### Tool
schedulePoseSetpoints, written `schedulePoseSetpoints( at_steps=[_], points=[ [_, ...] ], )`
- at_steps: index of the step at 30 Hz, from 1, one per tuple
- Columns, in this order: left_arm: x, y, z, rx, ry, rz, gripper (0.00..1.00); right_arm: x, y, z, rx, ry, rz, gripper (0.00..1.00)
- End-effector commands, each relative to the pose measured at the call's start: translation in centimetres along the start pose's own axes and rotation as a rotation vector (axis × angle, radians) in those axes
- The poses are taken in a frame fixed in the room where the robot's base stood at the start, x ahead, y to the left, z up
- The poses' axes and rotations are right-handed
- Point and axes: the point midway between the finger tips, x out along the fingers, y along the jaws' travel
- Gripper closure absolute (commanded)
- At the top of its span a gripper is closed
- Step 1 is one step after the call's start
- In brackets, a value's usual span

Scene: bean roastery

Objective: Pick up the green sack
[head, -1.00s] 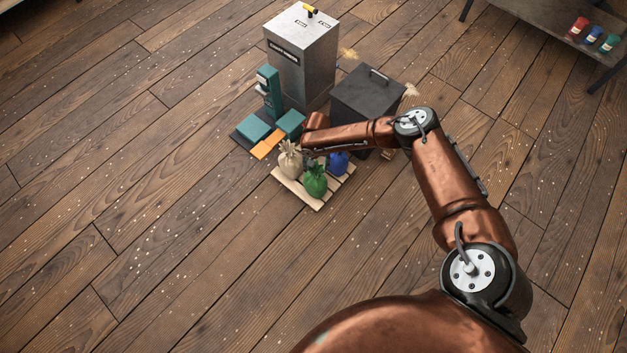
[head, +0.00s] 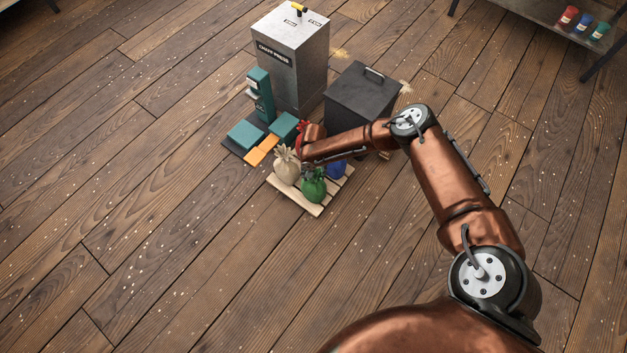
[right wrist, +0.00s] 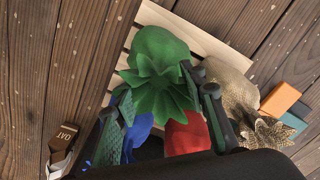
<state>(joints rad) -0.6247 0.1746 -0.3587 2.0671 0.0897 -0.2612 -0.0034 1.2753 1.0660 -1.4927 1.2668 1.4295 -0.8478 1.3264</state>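The green sack (head: 313,188) stands at the front corner of a light wooden pallet (head: 290,196). In the right wrist view the green sack (right wrist: 160,55) shows from above, its gathered top towards my right gripper (right wrist: 160,112). The two fingers are apart, with the sack's tied top between or just ahead of them; I cannot tell whether they touch it. My left gripper is in neither view.
A beige sack (head: 287,167), a blue sack (head: 337,170) and a red sack (right wrist: 188,135) stand close around the green one. Behind are a dark bin (head: 362,98), a tall grey cabinet (head: 290,60) and a teal machine (head: 261,95). The floor in front is clear.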

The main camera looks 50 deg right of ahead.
Motion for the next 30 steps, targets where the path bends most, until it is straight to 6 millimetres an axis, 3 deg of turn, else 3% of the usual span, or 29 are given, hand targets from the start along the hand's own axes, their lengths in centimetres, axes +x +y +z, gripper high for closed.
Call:
schedulePoseSetpoints(
  at_steps=[16,30],
  points=[
    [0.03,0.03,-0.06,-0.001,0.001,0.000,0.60,0.05,-0.01,0.04,-0.001,-0.001,0.000,1.00],
    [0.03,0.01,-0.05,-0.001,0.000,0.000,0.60,0.07,-0.01,0.06,-0.001,-0.001,0.000,1.00]
  ],
)
